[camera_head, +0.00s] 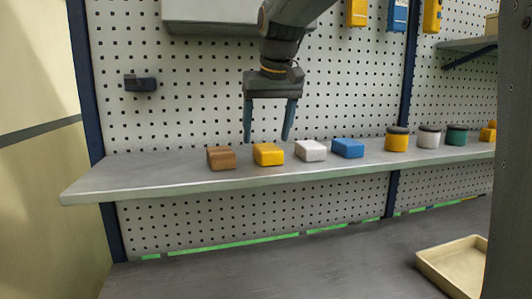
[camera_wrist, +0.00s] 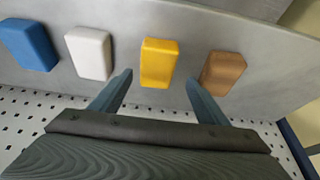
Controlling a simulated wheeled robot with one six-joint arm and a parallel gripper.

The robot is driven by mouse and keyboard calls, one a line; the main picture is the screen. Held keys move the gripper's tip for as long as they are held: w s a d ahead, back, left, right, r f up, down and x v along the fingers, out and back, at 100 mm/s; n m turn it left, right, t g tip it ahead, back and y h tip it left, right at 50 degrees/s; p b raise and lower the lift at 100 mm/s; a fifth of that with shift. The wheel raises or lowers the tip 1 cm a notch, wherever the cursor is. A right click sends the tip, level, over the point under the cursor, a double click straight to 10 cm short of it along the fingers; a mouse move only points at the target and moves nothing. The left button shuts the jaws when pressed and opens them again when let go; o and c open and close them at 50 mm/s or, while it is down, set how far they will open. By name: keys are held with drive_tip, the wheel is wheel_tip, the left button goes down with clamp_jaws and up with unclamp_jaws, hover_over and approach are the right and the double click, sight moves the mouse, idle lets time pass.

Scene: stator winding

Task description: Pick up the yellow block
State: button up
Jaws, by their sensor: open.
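The yellow block (camera_head: 268,155) lies on the grey shelf (camera_head: 150,183), between a brown block (camera_head: 221,158) and a white block (camera_head: 311,151). My gripper (camera_head: 267,138) points down above the yellow block, with its two fingers apart and nothing between them. In the wrist view the yellow block (camera_wrist: 159,63) sits ahead of and between the fingertips of my gripper (camera_wrist: 161,80), apart from both. The brown block (camera_wrist: 222,74) is close to the right fingertip there. The white block (camera_wrist: 89,54) is to the left.
A blue block (camera_head: 348,148) lies right of the white one. Several lidded jars, including a yellow one (camera_head: 397,139), stand farther right. A pegboard (camera_head: 200,100) rises behind the shelf. A tan tray (camera_head: 455,265) sits on the lower bench (camera_head: 300,270).

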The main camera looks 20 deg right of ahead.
sight(268, 147)
drive_tip(key=shift+s+d+p+x, duration=0.15)
drive_tip(key=shift+p+x, duration=0.3)
drive_tip(key=shift+x, duration=0.8)
drive_tip(key=shift+s+d+p+x, duration=0.1)
drive_tip(key=shift+p+x, duration=0.3)
drive_tip(key=shift+x, duration=0.8)
drive_tip(key=shift+f, duration=0.25)
drive_tip(key=c, duration=1.3)
